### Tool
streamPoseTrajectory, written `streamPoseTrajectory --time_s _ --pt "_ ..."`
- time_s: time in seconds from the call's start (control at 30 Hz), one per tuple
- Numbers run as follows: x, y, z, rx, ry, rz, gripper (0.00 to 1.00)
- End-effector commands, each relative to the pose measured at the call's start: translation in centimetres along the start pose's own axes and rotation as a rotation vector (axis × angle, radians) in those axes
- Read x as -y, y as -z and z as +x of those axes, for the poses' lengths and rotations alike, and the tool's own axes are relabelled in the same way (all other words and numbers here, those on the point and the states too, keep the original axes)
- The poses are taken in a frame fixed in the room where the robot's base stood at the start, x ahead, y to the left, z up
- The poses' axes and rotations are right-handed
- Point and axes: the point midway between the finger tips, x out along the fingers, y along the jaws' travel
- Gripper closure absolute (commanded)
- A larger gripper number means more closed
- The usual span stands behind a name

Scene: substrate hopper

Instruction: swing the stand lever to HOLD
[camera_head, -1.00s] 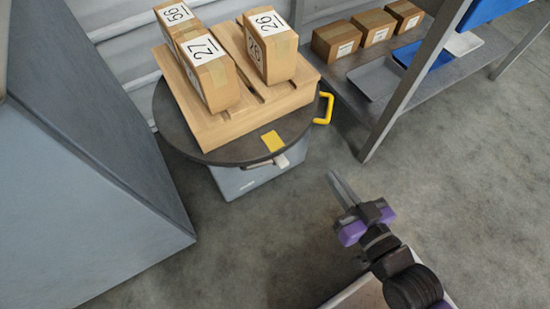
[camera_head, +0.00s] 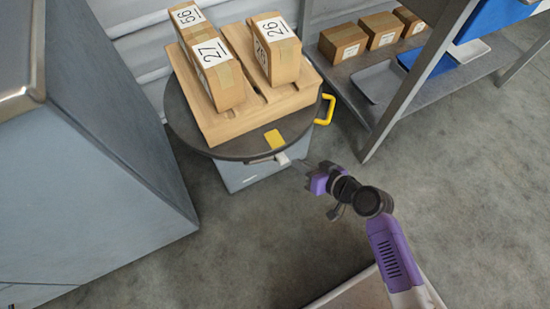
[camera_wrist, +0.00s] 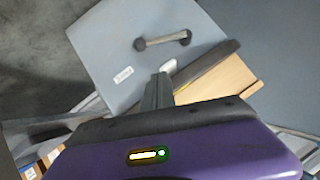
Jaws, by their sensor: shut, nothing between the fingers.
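The round dark stand (camera_head: 190,125) has a grey base box (camera_head: 240,177). A short pale lever end (camera_head: 284,158) sticks out under the stand's front rim, below a yellow patch (camera_head: 274,139). My gripper (camera_head: 300,168) is shut and empty, just right of the lever end. In the wrist view, the fingers of my gripper (camera_wrist: 158,90) point at the pale lever end (camera_wrist: 168,66); I cannot tell whether they touch it. A grey bar with dark ends (camera_wrist: 164,40) shows on the box face in the wrist view. No HOLD marking is readable.
A slatted wooden pallet (camera_head: 225,126) with several numbered cartons sits on the stand. A yellow handle (camera_head: 326,110) juts from its right rim. A shelf (camera_head: 365,100) with cartons and trays stands at the right, a large grey cabinet (camera_head: 90,170) at the left.

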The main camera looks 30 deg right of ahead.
Motion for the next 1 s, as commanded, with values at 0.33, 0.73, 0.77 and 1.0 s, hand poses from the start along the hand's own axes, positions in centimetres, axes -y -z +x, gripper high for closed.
streamPoseTrajectory --time_s 0.33,0.73,0.77,1.0 --pt "-0.1 0.0 0.6 -0.003 -0.001 0.000 1.00" --pt "-0.2 -0.1 7.6 -0.004 -0.002 0.000 1.00" --pt "-0.2 -0.1 8.2 -0.004 -0.002 -0.002 1.00" --pt "-0.2 -1.7 11.6 0.000 -0.002 0.000 1.00"
